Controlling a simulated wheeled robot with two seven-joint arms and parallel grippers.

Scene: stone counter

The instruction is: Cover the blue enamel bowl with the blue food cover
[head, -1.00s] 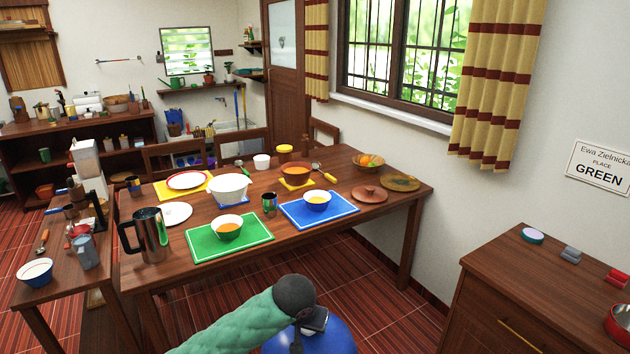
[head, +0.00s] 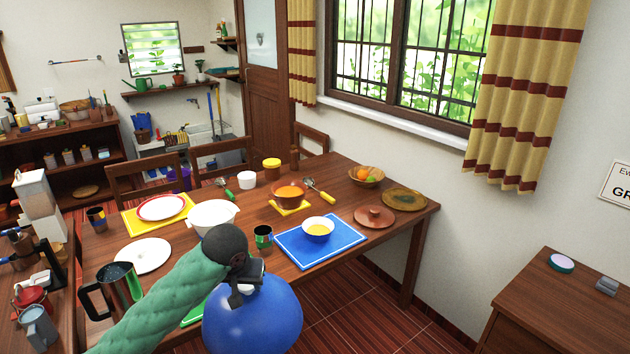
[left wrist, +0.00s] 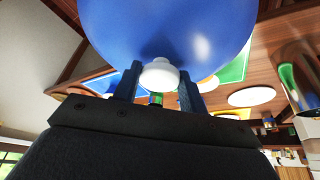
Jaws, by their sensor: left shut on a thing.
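My left gripper (head: 242,284) is shut on the white knob of the blue food cover (head: 255,322), a large glossy blue dome held in the air in front of the table's near edge. In the left wrist view the gripper (left wrist: 157,92) has its two fingers either side of the knob, and the cover (left wrist: 170,25) fills the top. A small bowl (head: 318,236), bluish outside and white inside with yellow contents, stands uncovered on the blue mat (head: 345,240), beyond and to the right of the cover. My right gripper is not in view.
The cover and my arm hide most of the green mat (head: 195,312). A patterned cup (head: 263,238), a white pot (head: 212,216) and an orange-filled bowl (head: 289,192) stand near the blue mat. A brown lid (head: 374,217) lies to its right. A metal pitcher (head: 120,285) stands at the left.

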